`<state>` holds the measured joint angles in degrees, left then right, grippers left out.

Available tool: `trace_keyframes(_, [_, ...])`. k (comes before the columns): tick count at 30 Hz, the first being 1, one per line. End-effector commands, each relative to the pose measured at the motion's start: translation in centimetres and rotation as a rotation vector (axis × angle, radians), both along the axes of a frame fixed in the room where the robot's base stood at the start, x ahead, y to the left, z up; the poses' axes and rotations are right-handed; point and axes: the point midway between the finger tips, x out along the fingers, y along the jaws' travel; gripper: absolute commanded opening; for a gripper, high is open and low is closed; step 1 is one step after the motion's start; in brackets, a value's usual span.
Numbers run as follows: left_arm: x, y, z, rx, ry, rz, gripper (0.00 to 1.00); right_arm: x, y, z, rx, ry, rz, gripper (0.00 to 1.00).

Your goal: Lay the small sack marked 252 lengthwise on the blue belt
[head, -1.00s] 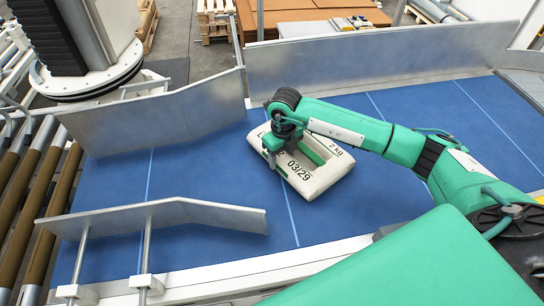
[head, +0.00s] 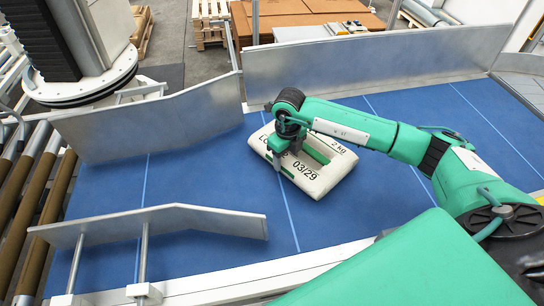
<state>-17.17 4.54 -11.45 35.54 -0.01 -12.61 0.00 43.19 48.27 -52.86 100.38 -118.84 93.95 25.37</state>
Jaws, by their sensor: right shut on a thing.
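The small cream-white sack (head: 328,173) lies flat on the blue belt (head: 205,190), at an angle to the belt's pale cross lines. It shows "2 kg", "03/29" and the letters "LO"; the rest of that line, where a lot number could stand, is hidden by my right gripper. My right gripper (head: 278,160) comes down over the sack's left part and is shut on it. The far finger is mostly hidden by the wrist. My left gripper is not in view.
Metal guide plates (head: 160,118) narrow the belt at the left, with another plate (head: 150,222) at the near side. A long metal wall (head: 370,58) runs along the far side. Brown rollers (head: 45,200) lie beyond the left end. The belt around the sack is clear.

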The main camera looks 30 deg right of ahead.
Motion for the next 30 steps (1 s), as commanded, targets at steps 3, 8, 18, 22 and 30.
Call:
trace_keyframes(3, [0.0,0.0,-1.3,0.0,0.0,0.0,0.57,-0.3,-0.5,-0.8,-0.005,0.008,0.063,0.18])
trace_keyframes(8, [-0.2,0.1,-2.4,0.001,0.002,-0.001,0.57,-0.2,-0.4,-0.7,-0.001,0.004,0.154,0.18])
trace_keyframes(18, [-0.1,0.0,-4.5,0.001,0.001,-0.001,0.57,-0.2,-0.4,-0.7,0.004,0.008,0.342,0.18])
trace_keyframes(22, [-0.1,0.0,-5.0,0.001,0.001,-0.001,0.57,-0.1,-0.4,-0.6,0.006,0.007,0.403,0.18])
trace_keyframes(30, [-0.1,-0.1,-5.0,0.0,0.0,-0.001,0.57,-0.1,-0.4,-0.3,0.006,0.009,0.431,0.18])
